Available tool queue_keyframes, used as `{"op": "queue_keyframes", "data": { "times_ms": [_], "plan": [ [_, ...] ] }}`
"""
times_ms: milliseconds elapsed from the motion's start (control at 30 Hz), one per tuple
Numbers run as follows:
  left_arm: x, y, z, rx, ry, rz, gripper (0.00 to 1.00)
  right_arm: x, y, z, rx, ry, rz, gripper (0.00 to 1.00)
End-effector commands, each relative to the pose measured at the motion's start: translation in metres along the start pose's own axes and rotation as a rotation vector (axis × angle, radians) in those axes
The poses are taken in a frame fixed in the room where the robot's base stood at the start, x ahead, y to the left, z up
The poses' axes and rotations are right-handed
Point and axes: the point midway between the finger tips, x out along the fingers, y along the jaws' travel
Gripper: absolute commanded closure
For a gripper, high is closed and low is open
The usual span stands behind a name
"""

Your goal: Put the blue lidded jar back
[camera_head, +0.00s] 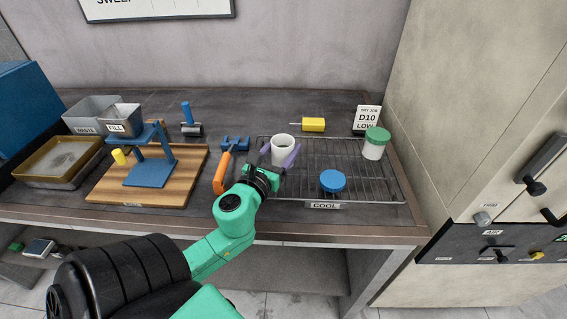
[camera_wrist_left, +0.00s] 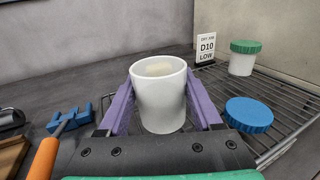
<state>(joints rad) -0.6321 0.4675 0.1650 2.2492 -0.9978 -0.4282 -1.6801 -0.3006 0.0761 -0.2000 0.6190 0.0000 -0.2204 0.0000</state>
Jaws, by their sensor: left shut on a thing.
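A white open jar (camera_head: 283,149) stands upright at the left part of the wire cooling rack, with its lid off. My left gripper (camera_head: 280,155) has its purple fingers shut on the jar's sides. In the left wrist view the jar (camera_wrist_left: 160,95) is between the fingers, and something pale shows inside it. The blue lid (camera_head: 332,180) lies flat on the rack to the right of the jar, and it also shows in the left wrist view (camera_wrist_left: 249,114). My right gripper is in neither view.
The wire rack (camera_head: 365,187) has a COOL label at its front. A green-lidded white jar (camera_head: 375,144) stands on its right, before a D10 LOW sign (camera_head: 367,117). An orange-handled tool (camera_head: 221,173) and blue holder (camera_head: 236,143) lie left of my gripper. A yellow-handled tool (camera_head: 313,124) lies behind.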

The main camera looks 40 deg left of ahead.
Motion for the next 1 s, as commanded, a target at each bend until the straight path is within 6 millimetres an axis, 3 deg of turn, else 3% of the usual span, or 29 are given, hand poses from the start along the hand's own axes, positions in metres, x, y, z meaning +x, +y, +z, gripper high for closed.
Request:
{"op": "queue_keyframes", "data": {
  "times_ms": [167,533,567,600,1000],
  "plan": [
    [0.000,0.001,-0.037,-0.003,0.001,0.003,0.98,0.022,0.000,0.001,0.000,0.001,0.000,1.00],
    [0.000,0.000,-0.040,0.001,0.000,0.000,0.98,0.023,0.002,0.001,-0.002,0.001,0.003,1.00],
    [0.000,0.000,-0.038,0.001,0.001,0.000,0.22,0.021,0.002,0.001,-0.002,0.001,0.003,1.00],
    [0.000,0.000,-0.038,0.001,0.001,0.000,0.07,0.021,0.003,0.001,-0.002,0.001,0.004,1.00],
    [0.000,0.000,-0.034,0.000,0.001,0.000,0.04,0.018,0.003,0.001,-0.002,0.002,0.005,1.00]
  ]
}}
